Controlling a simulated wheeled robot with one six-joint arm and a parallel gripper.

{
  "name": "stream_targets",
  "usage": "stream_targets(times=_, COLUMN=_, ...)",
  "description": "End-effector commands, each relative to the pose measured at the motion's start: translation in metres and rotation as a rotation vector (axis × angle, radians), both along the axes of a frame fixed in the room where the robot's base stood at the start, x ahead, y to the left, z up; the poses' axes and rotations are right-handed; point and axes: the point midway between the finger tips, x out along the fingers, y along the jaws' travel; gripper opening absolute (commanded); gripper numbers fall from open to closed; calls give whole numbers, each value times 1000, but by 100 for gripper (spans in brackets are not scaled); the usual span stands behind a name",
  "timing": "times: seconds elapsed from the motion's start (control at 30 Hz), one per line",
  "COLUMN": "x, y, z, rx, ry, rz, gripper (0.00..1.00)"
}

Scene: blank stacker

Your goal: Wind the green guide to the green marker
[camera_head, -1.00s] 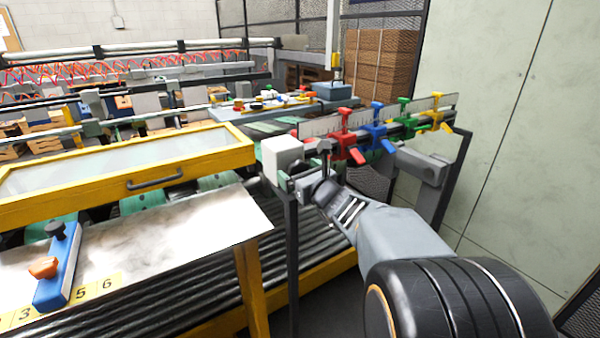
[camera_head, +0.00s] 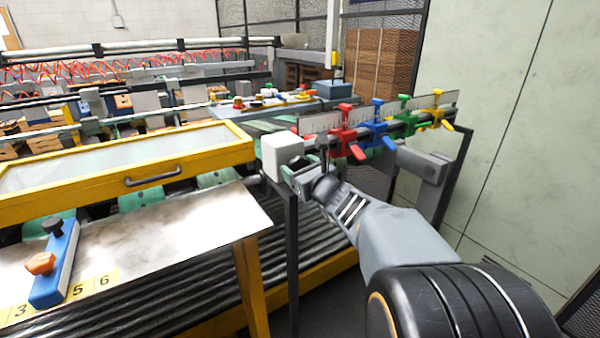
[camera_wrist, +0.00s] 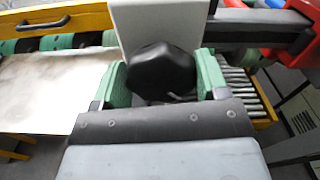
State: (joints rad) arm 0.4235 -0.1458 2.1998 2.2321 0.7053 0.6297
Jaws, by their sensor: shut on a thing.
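The green guide (camera_head: 408,117) is a clamp with a green top knob, on the rail between the blue guide (camera_head: 377,125) and the yellow guide (camera_head: 437,117). A light ruled scale (camera_head: 318,124) runs behind the guides. I cannot make out a green marker on it. A pale box (camera_head: 283,150) stands at the rail's near left end. My gripper (camera_head: 291,178) is at this box, with green fingers. In the wrist view my gripper (camera_wrist: 162,85) is shut on a round black knob (camera_wrist: 160,70) on the box's face, one finger on each side.
The red guide (camera_head: 345,130) is nearest the box on the rail. A metal-topped table (camera_head: 190,215) and a yellow-framed cover (camera_head: 120,165) lie to the left. Dark rollers (camera_head: 190,290) run below the table. A pale wall panel (camera_head: 500,120) stands at right.

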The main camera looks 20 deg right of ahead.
Motion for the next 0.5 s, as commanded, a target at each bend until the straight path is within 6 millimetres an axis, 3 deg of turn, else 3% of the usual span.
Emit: stream_targets(times=0.5, x=0, y=1, z=-7, rx=-421, ry=-53, rz=-1, gripper=44)
